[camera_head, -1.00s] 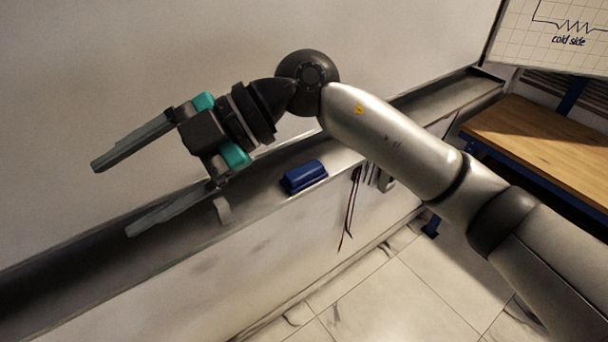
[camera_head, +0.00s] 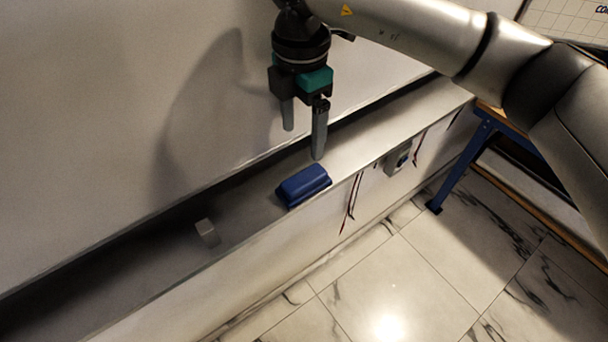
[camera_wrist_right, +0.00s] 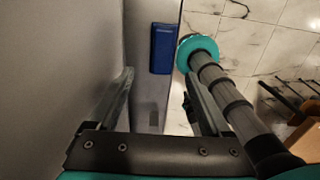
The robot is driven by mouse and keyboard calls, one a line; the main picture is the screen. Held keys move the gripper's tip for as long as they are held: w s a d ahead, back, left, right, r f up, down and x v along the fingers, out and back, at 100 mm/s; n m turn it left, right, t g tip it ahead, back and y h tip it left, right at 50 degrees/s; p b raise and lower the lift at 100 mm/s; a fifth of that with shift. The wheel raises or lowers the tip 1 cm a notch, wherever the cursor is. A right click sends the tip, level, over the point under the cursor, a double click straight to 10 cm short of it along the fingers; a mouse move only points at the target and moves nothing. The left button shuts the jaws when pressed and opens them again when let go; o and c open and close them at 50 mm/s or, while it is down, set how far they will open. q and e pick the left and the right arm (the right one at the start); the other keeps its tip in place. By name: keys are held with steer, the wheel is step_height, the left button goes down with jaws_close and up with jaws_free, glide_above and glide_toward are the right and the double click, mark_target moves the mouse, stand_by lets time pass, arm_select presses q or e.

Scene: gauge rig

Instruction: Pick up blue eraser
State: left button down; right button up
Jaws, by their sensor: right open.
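The blue eraser (camera_head: 303,185) lies on the grey ledge (camera_head: 250,212) along the wall, near its front edge. In the right wrist view the eraser (camera_wrist_right: 163,48) shows beyond the fingers, near the top middle. My right gripper (camera_head: 304,142) points down above the ledge, just behind and above the eraser in the head view. Its two fingers are apart with nothing between them. It also shows open in the right wrist view (camera_wrist_right: 160,85). My left gripper is in neither view.
A small grey block (camera_head: 207,233) sits on the ledge left of the eraser. Dark red leads (camera_head: 352,200) and a small grey device (camera_head: 397,158) hang on the ledge's front. A blue-legged bench (camera_head: 466,160) stands at right.

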mark_target(306, 176)
step_height(306, 176, down, 3)
steer(key=shift+s+f, duration=0.1)
steer(key=shift+f, duration=0.05)
steer(key=f, duration=0.1)
steer(key=f+p, duration=0.1)
steer(key=f, duration=0.1)
steer(key=shift+d, duration=0.2)
step_height(306, 176, down, 3)
steer(key=shift+d+f+p, duration=0.15)
steer(key=shift+p, duration=0.4)
steer(key=shift+f, duration=0.2)
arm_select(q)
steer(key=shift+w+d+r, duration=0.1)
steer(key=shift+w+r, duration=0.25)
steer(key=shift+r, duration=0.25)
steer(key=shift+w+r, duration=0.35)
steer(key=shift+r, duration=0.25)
arm_select(e)
steer(key=shift+c, duration=0.4)
jaws_close()
